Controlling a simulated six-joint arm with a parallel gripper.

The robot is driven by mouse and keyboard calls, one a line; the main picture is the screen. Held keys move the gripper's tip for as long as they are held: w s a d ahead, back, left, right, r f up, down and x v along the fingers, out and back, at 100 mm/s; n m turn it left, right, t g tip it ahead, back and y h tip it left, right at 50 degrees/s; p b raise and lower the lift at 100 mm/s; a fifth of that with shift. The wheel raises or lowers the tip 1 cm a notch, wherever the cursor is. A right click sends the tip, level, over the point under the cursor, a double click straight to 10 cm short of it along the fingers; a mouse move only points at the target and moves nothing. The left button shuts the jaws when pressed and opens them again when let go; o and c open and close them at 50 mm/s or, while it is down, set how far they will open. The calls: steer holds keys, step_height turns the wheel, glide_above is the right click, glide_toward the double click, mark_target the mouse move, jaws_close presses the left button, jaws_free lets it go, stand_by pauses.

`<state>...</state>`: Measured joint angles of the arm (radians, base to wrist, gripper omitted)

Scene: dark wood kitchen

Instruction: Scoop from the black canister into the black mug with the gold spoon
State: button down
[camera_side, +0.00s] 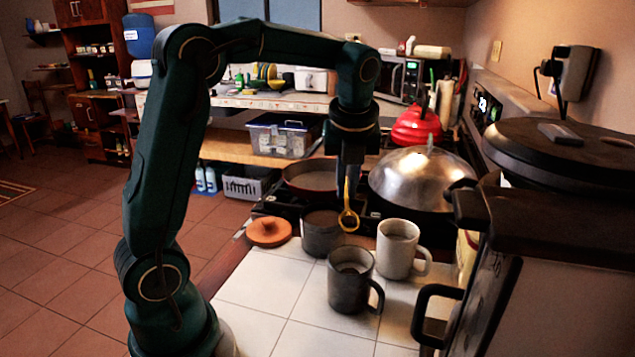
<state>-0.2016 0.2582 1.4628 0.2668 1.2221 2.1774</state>
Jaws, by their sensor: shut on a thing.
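The gold spoon (348,216) hangs upright from my gripper (349,180), which is shut on its handle. The spoon's bowl is low, at the right rim of the black canister (318,236); I cannot tell whether it is in front of the canister or over its edge. The canister is open on the white tiled counter. The black mug (349,292) stands in front of the canister, upright, with its handle to the right. The contents of canister, mug and spoon bowl are too dark or small to tell.
A white mug (398,252) stands right of the black mug. A terracotta lid (268,232) lies left of the canister. Behind are a pan (310,176) and a domed metal lid (420,178). A large pot (560,230) crowds the right. The front left tiles are bare.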

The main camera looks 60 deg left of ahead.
mark_target(352, 214)
steer(key=d+t+y, duration=0.1)
steer(key=s+d+t+y, duration=0.1)
steer(key=d+y, duration=0.1)
steer(key=d+t+y, duration=0.1)
steer(key=shift+s+d+f+m+y, duration=0.2)
steer(key=shift+s+d+m+y, duration=0.1)
steer(key=shift+m, duration=0.1)
steer(key=shift+s+d+r+t+y, duration=0.15)
steer(key=shift+d+t+y, duration=0.15)
steer(key=shift+y, duration=0.3)
steer(key=shift+s+d+r+t+y, duration=0.15)
steer(key=shift+t+y, duration=0.15)
steer(key=shift+y, duration=0.3)
steer(key=shift+a, duration=0.1)
steer(key=a+h, duration=0.1)
steer(key=w+g+h, duration=0.1)
steer(key=shift+a+f+h, duration=0.15)
steer(key=shift+a+h, duration=0.15)
steer(key=shift+a, duration=0.05)
steer(key=shift+w+a+r+g+h, duration=0.2)
steer(key=shift+a+g+h, duration=0.1)
steer(key=shift+g+h, duration=0.4)
steer(key=shift+w+a+r+g+h, duration=0.15)
steer(key=shift+a+g+h, duration=0.2)
steer(key=shift+h, duration=0.55)
steer(key=shift+w+a+r+g+h, duration=0.1)
steer(key=shift+w+a+g+h, duration=0.15)
steer(key=shift+g+h, duration=0.45)
